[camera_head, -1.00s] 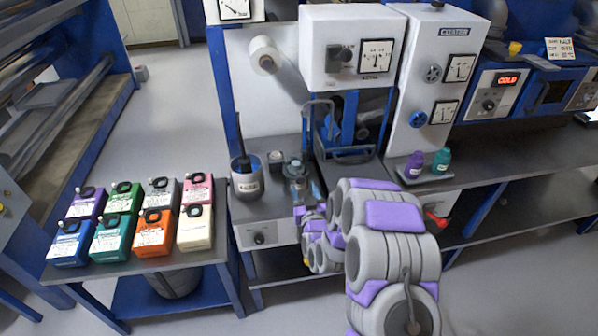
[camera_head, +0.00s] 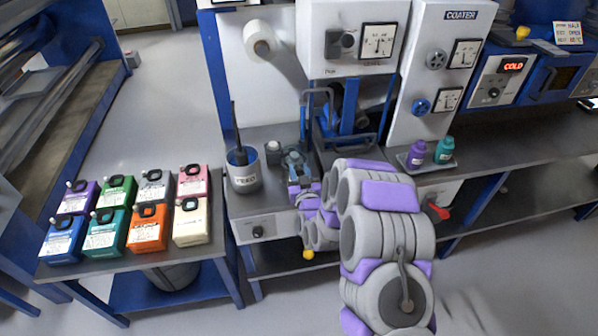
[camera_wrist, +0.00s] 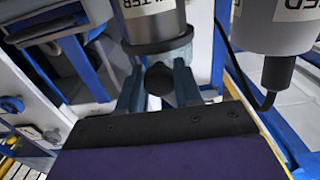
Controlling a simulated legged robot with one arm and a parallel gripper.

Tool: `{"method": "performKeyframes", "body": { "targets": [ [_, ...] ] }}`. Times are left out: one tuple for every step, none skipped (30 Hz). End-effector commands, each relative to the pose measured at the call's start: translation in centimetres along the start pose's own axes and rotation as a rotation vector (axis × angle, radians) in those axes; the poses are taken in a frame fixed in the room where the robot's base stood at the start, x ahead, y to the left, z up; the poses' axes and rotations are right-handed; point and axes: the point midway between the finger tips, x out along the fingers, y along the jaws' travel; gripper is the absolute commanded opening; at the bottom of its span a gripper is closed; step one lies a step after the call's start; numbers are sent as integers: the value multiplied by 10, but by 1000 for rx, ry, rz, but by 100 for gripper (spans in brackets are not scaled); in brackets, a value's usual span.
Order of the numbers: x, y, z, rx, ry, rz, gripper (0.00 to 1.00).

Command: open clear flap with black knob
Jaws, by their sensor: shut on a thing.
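In the wrist view my gripper (camera_wrist: 159,88) has its two blue-grey fingers on either side of a round black knob (camera_wrist: 158,77) and is shut on it. Just behind the knob, under a grey cylinder (camera_wrist: 152,22) with a partly visible label, a pale see-through edge (camera_wrist: 181,53) shows; it looks like part of the clear flap. Most of the flap is hidden, and I cannot tell how far open it is. In the head view my gripper (camera_head: 293,165) is at the bench beside a small dark-based jar; the knob is too small to make out there.
A grey pot labelled FEED (camera_head: 244,171) with a dark rod stands left of my gripper. A purple bottle (camera_head: 417,154) and a teal bottle (camera_head: 444,150) stand on a tray to the right. Coloured canisters (camera_head: 148,228) fill the left table. The coater machine (camera_head: 425,70) rises behind.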

Motion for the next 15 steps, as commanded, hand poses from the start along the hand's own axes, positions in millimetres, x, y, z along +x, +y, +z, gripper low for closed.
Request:
{"method": "performKeyframes", "body": {
  "targets": [
    [0,0,0,0,0,0,19],
    [0,0,0,0,0,0,16],
    [0,0,0,0,0,-1,12],
    [1,0,0,0,0,-1,9],
    [1,0,0,0,0,-2,6],
    [1,0,0,0,0,-2,3],
    [1,0,0,0,0,-2,0],
    [1,0,0,0,0,-3,0],
    [1,0,0,0,0,-3,0],
    [1,0,0,0,0,-2,0],
    [1,0,0,0,0,-2,0],
    [1,0,0,0,0,-2,0],
    [1,0,0,0,0,-2,0],
    [1,0,0,0,0,-2,0],
    [1,0,0,0,0,-2,0]
  ]
}}
